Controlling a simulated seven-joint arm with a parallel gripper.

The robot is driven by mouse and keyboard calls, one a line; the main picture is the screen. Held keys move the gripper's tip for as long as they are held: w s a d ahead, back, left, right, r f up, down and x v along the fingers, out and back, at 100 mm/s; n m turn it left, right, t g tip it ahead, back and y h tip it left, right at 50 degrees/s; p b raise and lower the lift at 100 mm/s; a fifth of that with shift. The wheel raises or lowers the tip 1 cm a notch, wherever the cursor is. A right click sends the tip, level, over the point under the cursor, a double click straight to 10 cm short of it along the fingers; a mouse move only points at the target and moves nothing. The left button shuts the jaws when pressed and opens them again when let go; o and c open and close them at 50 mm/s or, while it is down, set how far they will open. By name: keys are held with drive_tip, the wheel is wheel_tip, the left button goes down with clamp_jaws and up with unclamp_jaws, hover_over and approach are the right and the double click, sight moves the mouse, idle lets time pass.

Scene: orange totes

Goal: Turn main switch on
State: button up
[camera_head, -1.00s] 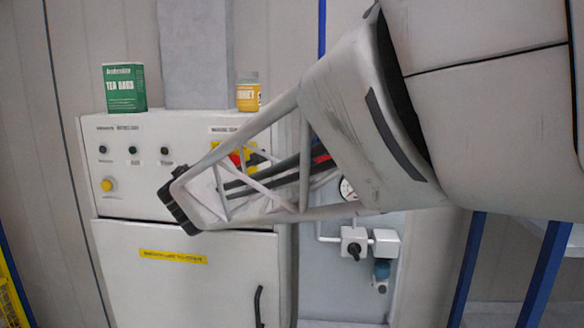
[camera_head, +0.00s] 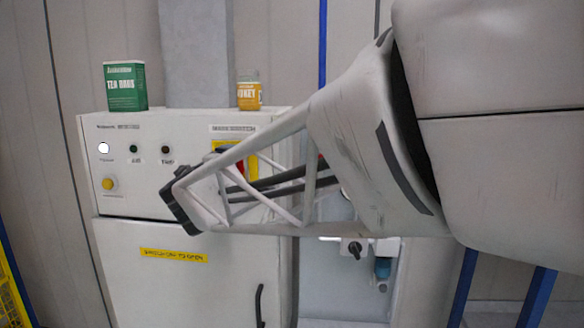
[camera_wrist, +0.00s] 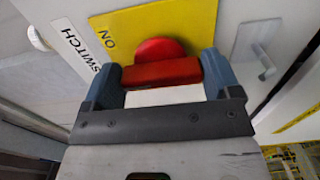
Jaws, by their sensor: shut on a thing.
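The main switch is a red rotary knob (camera_wrist: 160,50) with a bar handle on a yellow plate (camera_wrist: 200,25). "ON" is printed on the plate near the handle in the wrist view. My gripper (camera_wrist: 160,72) has its two blue-grey fingers on either side of the red handle, shut on it. In the head view the red switch (camera_head: 240,167) and its yellow plate (camera_head: 252,168) show only partly behind my arm's lattice frame. The gripper's fingertips are hidden there.
The white cabinet's panel (camera_head: 135,185) has a glowing white lamp (camera_head: 104,148), two dark buttons and a yellow knob (camera_head: 109,184). A green tea box (camera_head: 125,87) and a yellow honey jar (camera_head: 249,93) stand on top. Pipe fittings (camera_head: 354,248) are at the right.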

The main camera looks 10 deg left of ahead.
idle(0.4)
drive_tip(key=o, duration=0.8)
drive_tip(key=shift+s, duration=0.2)
drive_tip(key=shift+s, duration=3.75)
